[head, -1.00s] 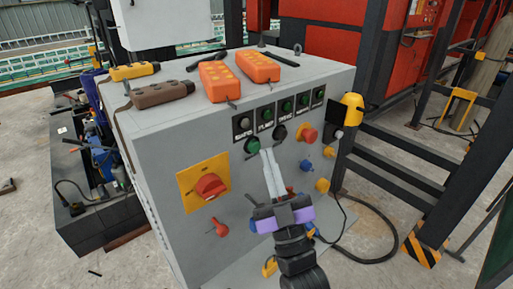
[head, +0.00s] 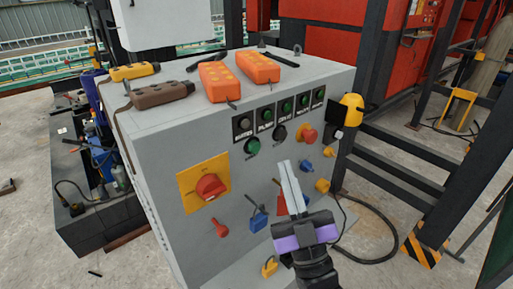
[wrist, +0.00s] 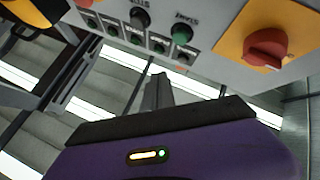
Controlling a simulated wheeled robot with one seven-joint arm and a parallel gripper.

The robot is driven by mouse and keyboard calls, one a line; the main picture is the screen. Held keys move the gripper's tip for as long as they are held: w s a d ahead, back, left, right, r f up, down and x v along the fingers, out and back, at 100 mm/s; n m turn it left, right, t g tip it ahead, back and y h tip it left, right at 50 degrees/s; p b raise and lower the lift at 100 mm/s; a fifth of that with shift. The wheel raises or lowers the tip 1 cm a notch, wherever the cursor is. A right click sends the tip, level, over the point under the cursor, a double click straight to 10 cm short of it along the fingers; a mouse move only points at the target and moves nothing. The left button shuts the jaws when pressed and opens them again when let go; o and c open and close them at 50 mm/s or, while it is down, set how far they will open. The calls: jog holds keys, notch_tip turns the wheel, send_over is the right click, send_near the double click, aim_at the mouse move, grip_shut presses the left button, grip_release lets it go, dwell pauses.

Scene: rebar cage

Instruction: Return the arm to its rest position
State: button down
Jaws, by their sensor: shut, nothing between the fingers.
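My gripper (head: 284,166) is in front of the grey control box (head: 165,150) in the head view, its long pale fingers together and empty. The fingertips point up at the panel, below and right of the green button (head: 252,146). Whether they touch the panel cannot be told, though a gap seems to show. In the wrist view, the purple gripper body fills the bottom and the fingers (wrist: 158,90) point toward the panel's row of buttons (wrist: 160,48). The green button also shows there (wrist: 182,33).
The panel carries a red rotary switch (head: 209,187) on a yellow plate, a red mushroom button (head: 307,135) and a blue padlock (head: 258,221). Orange pendants (head: 258,66) lie on top. A black post (head: 368,55) and a cable (head: 370,261) are at right.

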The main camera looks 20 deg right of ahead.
dwell(0.7)
jog(key=s+f+m+g, duration=0.1)
jog(key=s+f+g, duration=0.3)
jog(key=s, duration=0.7)
jog(key=s+f+m+g, duration=0.1)
jog(key=s+f+g, duration=0.3)
jog(key=s+f, duration=0.4)
jog(key=s+f+m+g, duration=0.1)
jog(key=s+f+g, duration=0.2)
jog(key=s+f, duration=0.4)
jog(key=s, duration=0.6)
jog(key=shift+s+a+m+g, duration=0.15)
jog(key=shift+s+m+g, duration=0.15)
jog(key=shift+m+g, duration=0.1)
